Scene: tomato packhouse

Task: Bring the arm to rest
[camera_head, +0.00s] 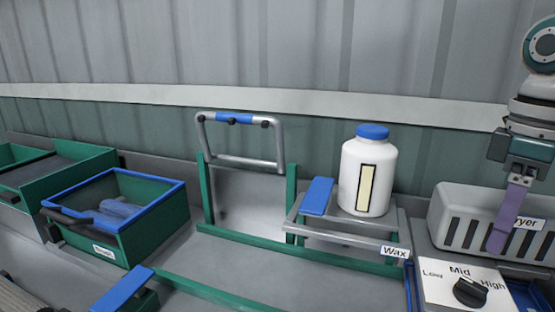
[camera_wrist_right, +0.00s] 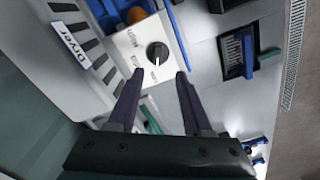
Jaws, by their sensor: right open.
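My right gripper (camera_head: 505,225) hangs at the right edge of the head view, its purple fingers pointing down in front of the grey dryer box (camera_head: 450,212). In the right wrist view the two fingers of the right gripper (camera_wrist_right: 159,82) are apart with nothing between them. Beyond the fingertips is a white panel (camera_wrist_right: 133,42) with a black knob (camera_wrist_right: 157,53), clear of the fingers as far as I can tell. My left gripper is not in view.
A white bottle (camera_head: 366,172) with a blue cap stands on the stand labelled Wax (camera_head: 345,247). A raised metal handle frame (camera_head: 240,162) and a blue-rimmed green bin (camera_head: 150,225) are farther left. Beside the panel in the wrist view is an orange-brown round thing (camera_wrist_right: 136,15).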

